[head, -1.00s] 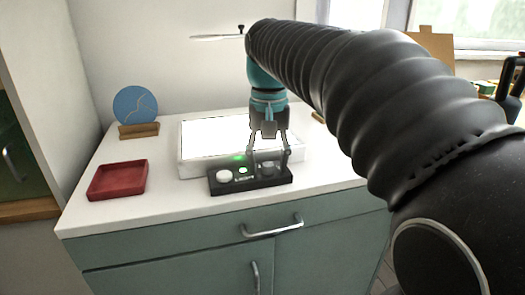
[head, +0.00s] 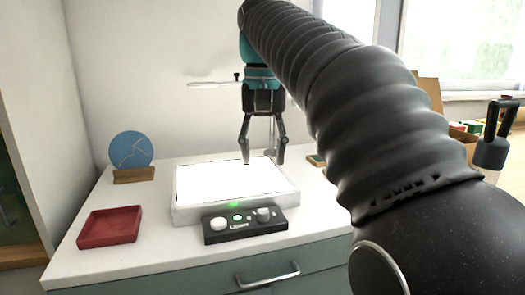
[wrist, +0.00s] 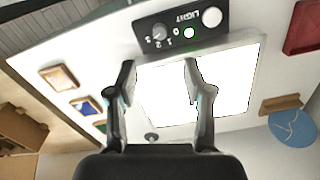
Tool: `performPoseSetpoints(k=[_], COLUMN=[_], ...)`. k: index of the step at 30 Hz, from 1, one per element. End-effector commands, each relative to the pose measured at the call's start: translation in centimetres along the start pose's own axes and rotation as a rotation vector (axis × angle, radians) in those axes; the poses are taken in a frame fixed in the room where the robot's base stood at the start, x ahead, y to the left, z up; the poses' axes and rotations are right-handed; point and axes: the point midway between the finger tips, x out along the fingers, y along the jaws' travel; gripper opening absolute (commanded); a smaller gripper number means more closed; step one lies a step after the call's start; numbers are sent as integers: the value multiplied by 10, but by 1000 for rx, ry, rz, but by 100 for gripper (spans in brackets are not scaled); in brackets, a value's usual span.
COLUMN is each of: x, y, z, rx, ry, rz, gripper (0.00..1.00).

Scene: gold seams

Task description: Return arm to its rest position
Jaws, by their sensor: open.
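My gripper (head: 264,160) is open and empty, pointing down above the lit white panel (head: 215,182) on the counter. In the wrist view my gripper (wrist: 158,68) has its two fingers spread apart with the bright panel (wrist: 230,82) behind them. A black control box (head: 247,229) with a white button, a green light and a knob stands at the front of the panel, clear of the fingers. It also shows in the wrist view (wrist: 178,28). My dark ribbed arm runs across the right of the head view.
A red tray (head: 109,227) sits at the counter's left. A blue disc with pale seams (head: 131,149) stands in a wooden holder (head: 134,175) at the back left. Several small framed coloured pieces (wrist: 58,76) lie at the left of the wrist view. The counter between tray and panel is clear.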

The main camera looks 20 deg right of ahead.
Motion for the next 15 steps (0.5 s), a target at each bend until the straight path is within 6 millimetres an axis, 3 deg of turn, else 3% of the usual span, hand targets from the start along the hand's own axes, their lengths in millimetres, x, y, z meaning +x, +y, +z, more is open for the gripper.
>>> performPoseSetpoints(k=[10, 15], x=[3, 22], y=[1, 6], z=[3, 20], rx=[-4, -33], ry=[7, 65], rz=[-2, -16], gripper=[51, 51])
